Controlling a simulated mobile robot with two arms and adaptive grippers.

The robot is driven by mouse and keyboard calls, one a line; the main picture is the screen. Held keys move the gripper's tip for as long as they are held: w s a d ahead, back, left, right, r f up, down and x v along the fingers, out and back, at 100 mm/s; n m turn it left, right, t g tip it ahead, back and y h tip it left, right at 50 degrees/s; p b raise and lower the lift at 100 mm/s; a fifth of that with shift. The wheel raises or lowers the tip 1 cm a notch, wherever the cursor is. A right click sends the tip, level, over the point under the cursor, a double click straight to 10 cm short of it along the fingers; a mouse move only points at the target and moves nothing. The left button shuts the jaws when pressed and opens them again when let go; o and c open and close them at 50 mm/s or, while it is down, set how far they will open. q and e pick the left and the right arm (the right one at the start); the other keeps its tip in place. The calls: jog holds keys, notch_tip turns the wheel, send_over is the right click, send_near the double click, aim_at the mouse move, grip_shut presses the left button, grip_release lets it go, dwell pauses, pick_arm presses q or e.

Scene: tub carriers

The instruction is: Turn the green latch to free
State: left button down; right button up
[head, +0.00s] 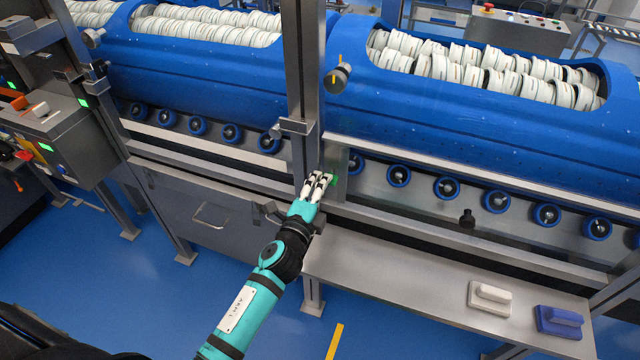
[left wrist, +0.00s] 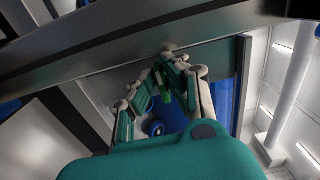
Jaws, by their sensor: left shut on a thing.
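The green latch (head: 334,181) sits on the metal post plate at the middle of the machine front, below the upright column. My left gripper (head: 320,182) is at the plate, with its white fingers around the latch, so only a small green part shows at their right. In the left wrist view my left gripper (left wrist: 168,80) has its fingers on both sides of the green latch (left wrist: 167,96) and is shut on it. The latch's exact angle is hidden by the fingers. My right gripper is not in view.
Two blue tubs (head: 480,105) full of white discs stand behind a metal rail. A metal shelf (head: 400,270) at the lower right carries a white block (head: 490,297) and a blue block (head: 558,321). A control box (head: 60,135) stands at the left. The blue floor is open.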

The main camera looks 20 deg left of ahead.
pick_arm(q)
jog(key=shift+w+r, duration=0.1)
jog(key=shift+r, duration=0.05)
jog(key=c, duration=1.4)
grip_release()
jog(key=shift+c, duration=0.2)
jog(key=shift+o, duration=0.2)
jog(key=s, duration=1.2)
jog(key=shift+a, duration=0.25)
jog(key=shift+a, duration=0.1)
